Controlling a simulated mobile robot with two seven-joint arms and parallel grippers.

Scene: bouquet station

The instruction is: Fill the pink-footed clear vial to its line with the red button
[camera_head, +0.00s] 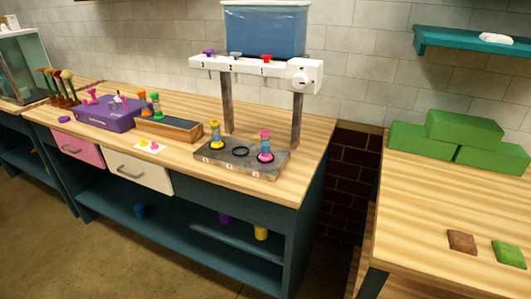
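A small clear vial (265,145) with a pink foot stands upright on the right spot of the grey dispenser base (240,166). Its upper part looks reddish and its middle bluish; its fill line and level are too small to read. The red button (266,57) sits on the right part of the white dispenser bar (245,67), above this vial. A purple button (209,52) and a grey one (235,54) sit left of it. A blue tank (265,33) stands above the bar. Neither of my grippers is in view.
A yellow-footed vial (215,134) stands on the left spot of the base; the middle ring (240,151) is empty. A wooden rack (168,130) with vials and a purple box (103,116) stand left. Green blocks (465,125) sit on the right table.

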